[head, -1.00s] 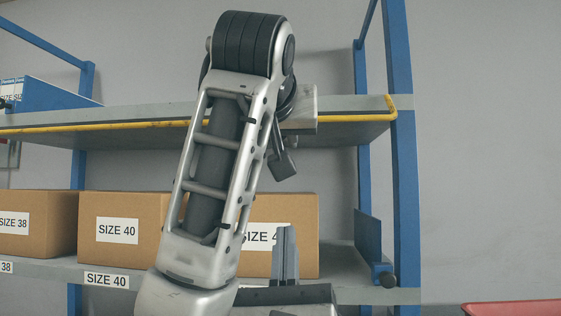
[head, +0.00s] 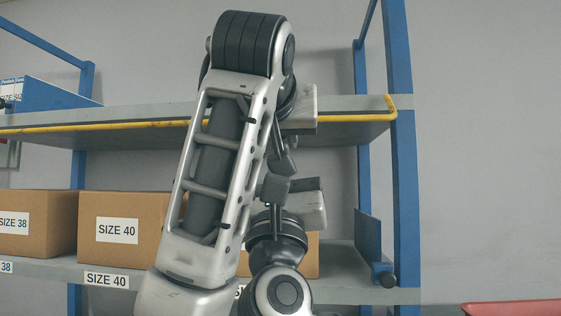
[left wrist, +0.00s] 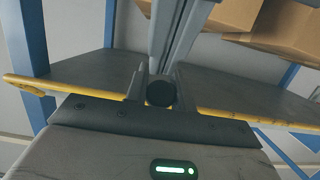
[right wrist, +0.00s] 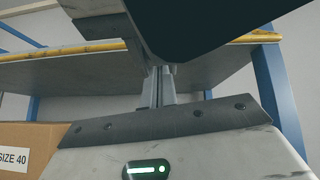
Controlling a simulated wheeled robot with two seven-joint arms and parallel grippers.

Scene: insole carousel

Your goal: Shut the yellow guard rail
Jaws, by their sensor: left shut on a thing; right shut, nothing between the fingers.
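The yellow guard rail (head: 345,118) runs along the front edge of the upper shelf. It also shows on both sides of the jaws in the left wrist view (left wrist: 80,90). My left gripper (left wrist: 160,82) is at this rail and shut on it, with a dark round piece between the fingers. In the head view my arm hides the grip. My right gripper (right wrist: 163,72) is shut and empty, below the upper shelf and my left gripper. Its fingers are hidden in the head view. The rail also shows above it in the right wrist view (right wrist: 65,52).
The upper shelf (head: 330,133) overhangs a lower shelf (head: 345,268) with several cardboard boxes (head: 125,215). Blue posts (head: 403,170) frame the rack. A red surface (head: 515,308) shows at the bottom right.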

